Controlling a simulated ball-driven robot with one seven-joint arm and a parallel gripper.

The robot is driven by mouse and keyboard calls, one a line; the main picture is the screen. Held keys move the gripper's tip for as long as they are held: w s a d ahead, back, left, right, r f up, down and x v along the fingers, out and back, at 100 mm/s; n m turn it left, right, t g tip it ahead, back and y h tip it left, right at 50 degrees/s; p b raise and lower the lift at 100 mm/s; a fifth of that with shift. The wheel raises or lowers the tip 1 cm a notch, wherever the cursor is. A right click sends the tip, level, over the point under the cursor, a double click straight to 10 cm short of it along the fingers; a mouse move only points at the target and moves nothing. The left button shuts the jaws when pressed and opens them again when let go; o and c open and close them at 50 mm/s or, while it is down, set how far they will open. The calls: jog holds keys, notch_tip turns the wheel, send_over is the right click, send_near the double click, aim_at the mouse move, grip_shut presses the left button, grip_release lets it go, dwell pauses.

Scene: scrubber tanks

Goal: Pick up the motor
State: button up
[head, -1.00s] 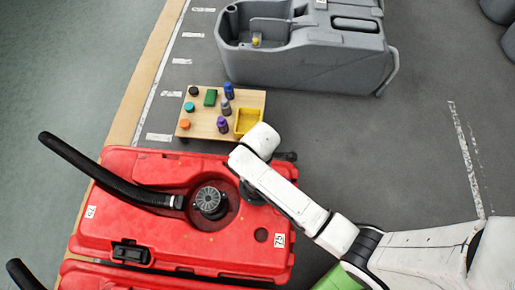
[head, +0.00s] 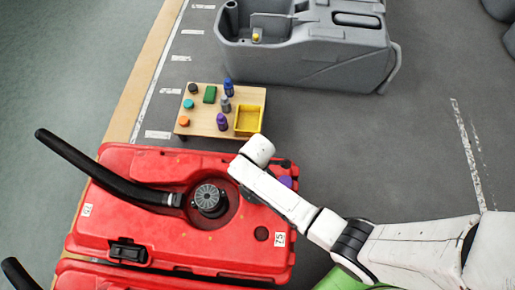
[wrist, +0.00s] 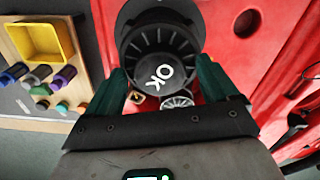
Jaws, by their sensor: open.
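The motor (head: 210,198) sits in a round recess in the red tank (head: 150,225); in the head view its finned grey top shows. In the wrist view a dark ribbed round body marked OK, which I take for the motor (wrist: 155,50), lies beyond and between my fingers. My gripper (wrist: 163,84) is open, with a green finger on either side of it. I cannot tell whether the fingers touch it. A small light finned disc (wrist: 177,101) shows low between the fingers.
A black hose (head: 105,178) runs left from the motor. A wooden board (head: 205,131) with a yellow tray (head: 248,120) and several small bottles stands behind the red tank. A grey tank (head: 310,55) stands farther back. Open floor lies to the right.

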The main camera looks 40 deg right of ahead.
grip_shut()
dwell(0.8)
jog(key=shift+w+r, duration=0.1)
jog(key=shift+r, duration=0.05)
